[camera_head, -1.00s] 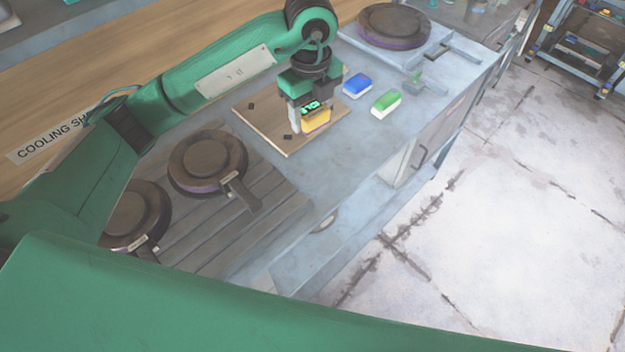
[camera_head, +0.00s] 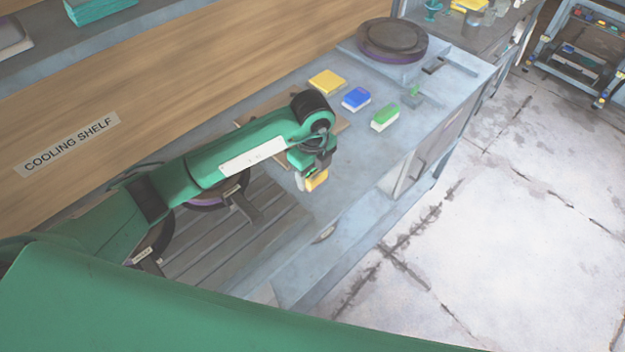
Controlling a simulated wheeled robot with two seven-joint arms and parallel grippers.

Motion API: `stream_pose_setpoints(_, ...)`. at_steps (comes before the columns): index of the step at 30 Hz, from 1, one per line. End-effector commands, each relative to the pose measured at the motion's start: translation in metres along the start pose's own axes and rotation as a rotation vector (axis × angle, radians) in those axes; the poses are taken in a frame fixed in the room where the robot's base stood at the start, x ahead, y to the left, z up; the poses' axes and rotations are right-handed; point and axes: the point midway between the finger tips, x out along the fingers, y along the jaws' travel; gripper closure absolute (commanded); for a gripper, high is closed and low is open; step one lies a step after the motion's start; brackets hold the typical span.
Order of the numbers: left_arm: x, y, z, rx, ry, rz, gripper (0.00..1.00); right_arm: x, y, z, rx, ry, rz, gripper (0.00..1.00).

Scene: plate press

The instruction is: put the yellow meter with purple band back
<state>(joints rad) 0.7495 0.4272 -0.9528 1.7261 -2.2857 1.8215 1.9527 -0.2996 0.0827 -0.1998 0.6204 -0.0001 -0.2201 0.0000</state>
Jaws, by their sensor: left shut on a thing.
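My left gripper (camera_head: 309,170) is shut on a yellow meter (camera_head: 317,181). It holds the meter near the front edge of the grey counter, in front of the wooden board. The gripper covers part of the meter, and I cannot make out a purple band on it. The wooden board (camera_head: 279,106) lies on the counter, largely hidden behind my left arm. My right gripper is not in view.
Yellow (camera_head: 327,81), blue (camera_head: 356,98) and green (camera_head: 385,117) blocks lie behind and right of the board. A dark round plate (camera_head: 392,40) stands at the back. Pans on the slatted rack (camera_head: 235,258) are partly hidden. A sign (camera_head: 68,145) reads "COOLING SHELF".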

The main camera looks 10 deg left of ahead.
Motion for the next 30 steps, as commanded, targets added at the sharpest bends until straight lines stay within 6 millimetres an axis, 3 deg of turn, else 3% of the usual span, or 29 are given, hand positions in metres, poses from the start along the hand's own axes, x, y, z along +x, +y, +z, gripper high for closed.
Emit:
stream_pose_setpoints(5,0.011,0.0,0.0,0.001,0.001,0.002,0.74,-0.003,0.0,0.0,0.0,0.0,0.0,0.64)
stream_pose_setpoints(12,0.044,0.0,0.0,0.001,0.0,0.001,0.74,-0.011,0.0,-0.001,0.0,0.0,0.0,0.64)
stream_pose_setpoints(23,0.051,0.0,0.0,0.002,0.0,0.0,0.74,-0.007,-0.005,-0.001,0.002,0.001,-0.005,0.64)
stream_pose_setpoints(24,0.051,0.0,0.0,0.002,0.0,0.0,0.4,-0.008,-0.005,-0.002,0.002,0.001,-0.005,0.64)
stream_pose_setpoints(25,0.05,0.0,0.0,0.001,0.0,0.0,0.35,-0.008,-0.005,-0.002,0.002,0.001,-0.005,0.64)
stream_pose_setpoints(30,0.05,0.0,0.0,0.001,0.0,0.0,0.35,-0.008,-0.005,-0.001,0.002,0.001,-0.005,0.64)
